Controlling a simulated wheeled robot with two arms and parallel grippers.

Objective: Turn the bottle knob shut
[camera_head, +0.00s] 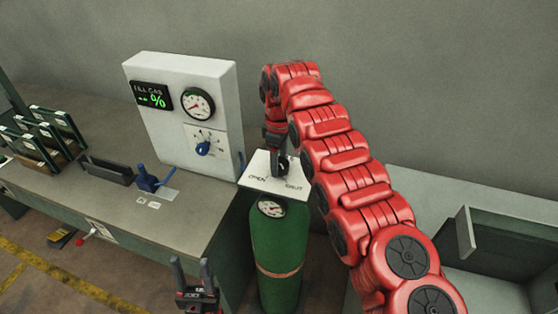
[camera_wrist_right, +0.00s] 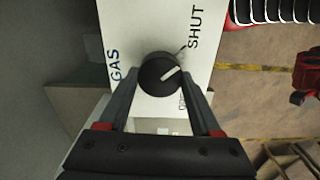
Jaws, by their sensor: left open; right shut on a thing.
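The bottle knob (camera_wrist_right: 160,73) is round and black with a white pointer line, on a white plate (camera_wrist_right: 146,27) marked GAS and SHUT. In the right wrist view its pointer slants to the upper right, between SHUT and a partly hidden lower word. My right gripper (camera_wrist_right: 158,92) is shut on the knob, one finger on each side. In the head view the plate (camera_head: 258,182), marked OPEN and SHUT, sits atop the green bottle (camera_head: 278,245); my right gripper (camera_head: 280,163) covers most of the knob. My left gripper (camera_head: 194,275) is open and empty, low in front of the bench.
A white panel (camera_head: 150,72) with a gauge, a display and a blue knob (camera_head: 203,148) stands on the bench (camera_head: 110,205) left of the bottle. A blue lever (camera_head: 150,180) and racks (camera_head: 45,140) are further left. A grey open bin (camera_head: 500,245) is at right.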

